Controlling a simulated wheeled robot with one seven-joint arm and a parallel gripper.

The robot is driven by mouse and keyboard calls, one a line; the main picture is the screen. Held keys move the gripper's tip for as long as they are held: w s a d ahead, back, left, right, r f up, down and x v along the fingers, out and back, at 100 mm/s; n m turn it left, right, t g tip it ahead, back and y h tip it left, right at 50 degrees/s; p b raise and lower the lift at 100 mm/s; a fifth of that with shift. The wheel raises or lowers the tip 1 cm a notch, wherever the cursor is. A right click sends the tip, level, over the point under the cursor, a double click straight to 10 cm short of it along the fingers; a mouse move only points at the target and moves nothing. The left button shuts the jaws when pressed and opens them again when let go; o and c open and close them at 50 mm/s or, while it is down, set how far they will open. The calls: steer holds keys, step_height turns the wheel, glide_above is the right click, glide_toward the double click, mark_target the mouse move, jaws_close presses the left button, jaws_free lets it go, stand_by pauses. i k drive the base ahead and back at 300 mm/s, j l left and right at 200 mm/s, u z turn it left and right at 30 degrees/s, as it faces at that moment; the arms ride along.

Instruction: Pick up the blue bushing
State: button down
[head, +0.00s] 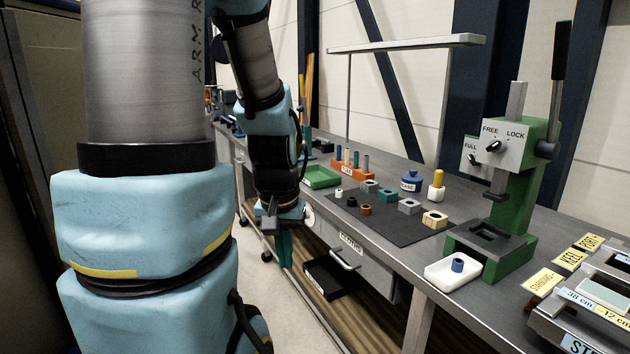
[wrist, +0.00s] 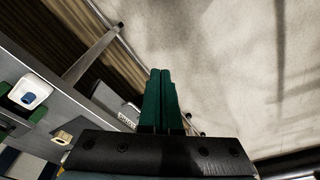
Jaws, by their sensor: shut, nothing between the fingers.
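The blue bushing (head: 458,265) stands in a small white tray (head: 440,275) on the bench, in front of the green press. In the wrist view the blue bushing (wrist: 28,98) shows at the far left inside the white tray (wrist: 42,87). My gripper (head: 285,262) hangs beside the bench's front edge, over the floor, well to the left of the tray and apart from it. Its green fingers (wrist: 158,72) are together and nothing is between them.
The green press (head: 510,200) rises behind the tray. A dark mat (head: 385,226) with several small blocks and rings lies left of it. A drawer (head: 345,258) and an open black bin (head: 330,275) are below the bench edge. Label plates (head: 570,260) lie at the right.

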mark_target(458, 265)
steer(key=z, duration=0.65)
steer(key=i+j+z, duration=0.65)
steer(key=j+z, duration=0.25)
steer(key=i+j, duration=0.15)
steer(key=j, duration=0.15)
steer(key=i+j+z, duration=0.1)
steer(key=i+j, duration=0.2)
steer(key=j, duration=0.25)
